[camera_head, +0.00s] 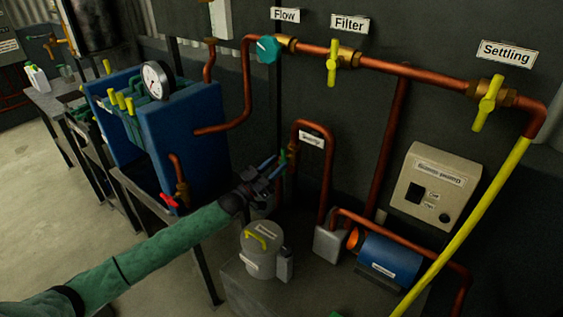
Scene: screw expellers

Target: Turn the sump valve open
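A copper pipe (327,185) bends over in the middle of the head view and carries a small white label (311,138) that is too small to read surely. Beside it a small valve with a green handle (283,158) shows, partly hidden by my gripper; it may be the sump valve, but I cannot confirm this. My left gripper (273,168) reaches in from the left, its fingertips close to this handle. Its two fingers look apart, with nothing clearly between them. I cannot tell whether they touch the handle. My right gripper is not in view.
Above runs a copper pipe with a teal flow knob (268,49), yellow filter handle (332,63) and yellow settling handle (486,103). Below stand a grey canister (259,252) and blue pump (388,262). A blue filter press (185,135) with red valve (169,202) stands left.

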